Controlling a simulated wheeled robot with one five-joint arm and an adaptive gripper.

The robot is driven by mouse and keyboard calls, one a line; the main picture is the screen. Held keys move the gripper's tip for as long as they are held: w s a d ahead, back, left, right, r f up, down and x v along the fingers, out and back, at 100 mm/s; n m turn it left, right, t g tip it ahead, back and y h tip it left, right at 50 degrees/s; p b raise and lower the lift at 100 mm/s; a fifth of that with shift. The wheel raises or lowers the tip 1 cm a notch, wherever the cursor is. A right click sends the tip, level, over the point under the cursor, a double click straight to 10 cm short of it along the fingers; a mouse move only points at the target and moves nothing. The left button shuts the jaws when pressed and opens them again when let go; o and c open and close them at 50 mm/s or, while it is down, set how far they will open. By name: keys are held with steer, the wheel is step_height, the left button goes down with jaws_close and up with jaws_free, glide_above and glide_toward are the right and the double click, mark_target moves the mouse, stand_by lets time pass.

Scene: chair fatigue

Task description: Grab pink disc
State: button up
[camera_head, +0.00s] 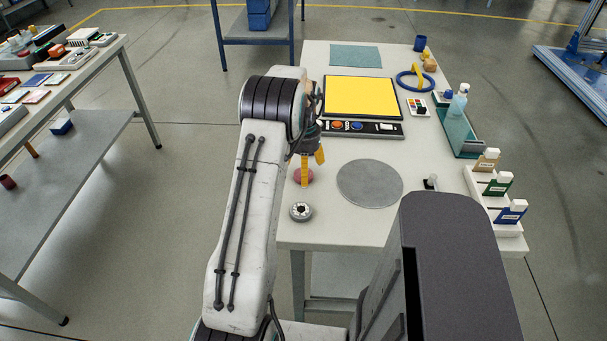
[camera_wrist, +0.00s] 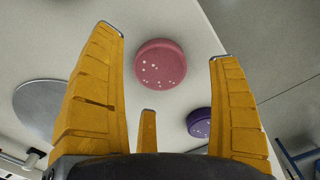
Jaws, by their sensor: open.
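The pink disc (camera_wrist: 160,65) lies on the white table, a round puck with a few pale specks on its side. In the head view the pink disc (camera_head: 304,176) is near the table's left edge, partly hidden behind a yellow finger. My gripper (camera_head: 312,170) is over it with its yellow fingers pointing down. In the wrist view my gripper (camera_wrist: 168,45) is open, and the disc shows between the spread fingers with a gap on both sides. No finger clearly touches it.
A purple disc (camera_wrist: 199,123) lies close by. A yellow-topped panel (camera_head: 362,98) stands behind. Bottle carriers (camera_head: 497,200) stand at the table's right edge.

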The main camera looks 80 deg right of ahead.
steer(key=shift+f, duration=1.1)
steer(key=shift+c, duration=0.4)
steer(key=c, duration=1.2)
